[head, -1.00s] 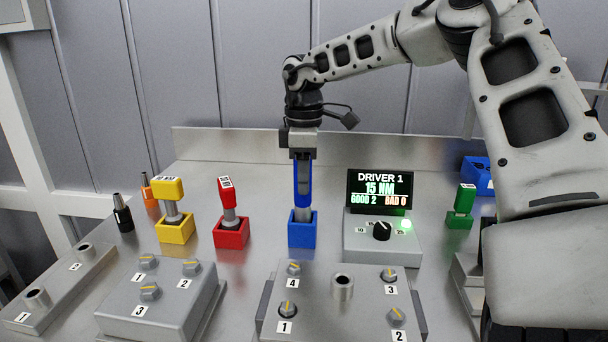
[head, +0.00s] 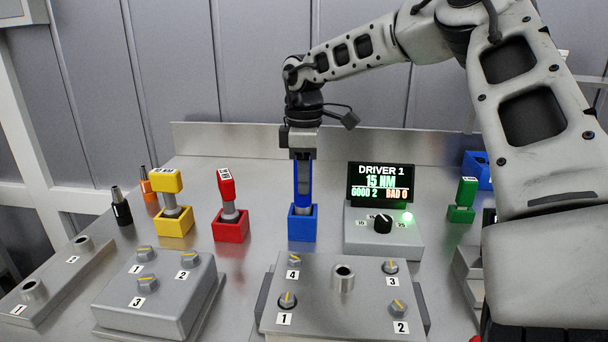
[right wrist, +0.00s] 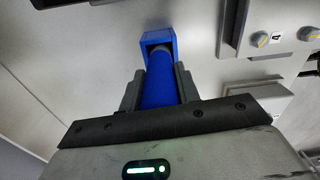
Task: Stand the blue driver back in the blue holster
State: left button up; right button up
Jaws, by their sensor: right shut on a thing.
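The blue driver stands upright in the head view, its blue handle (head: 296,186) showing at the edges of my right gripper (head: 303,182). The gripper points straight down and is shut on the handle. The driver's lower end is in the blue holster (head: 302,226), a square block on the metal table. In the right wrist view the blue handle (right wrist: 160,82) lies between the two fingers of the gripper (right wrist: 160,88), and the blue holster (right wrist: 156,38) surrounds its far end. How deep the tip sits is hidden. My left gripper is not in view.
A yellow holster (head: 174,222) and a red holster (head: 230,228) with their drivers stand left. The controller (head: 383,236) with its lit display (head: 380,182) is right, a green driver (head: 465,195) beyond. A plate with numbered bolts (head: 340,300) lies in front.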

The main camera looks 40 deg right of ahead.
jog(key=shift+f, duration=0.15)
dwell(0.3)
jog(key=o, duration=1.2)
notch_tip(320, 180, up, 16)
jog(key=shift+p, duration=0.35)
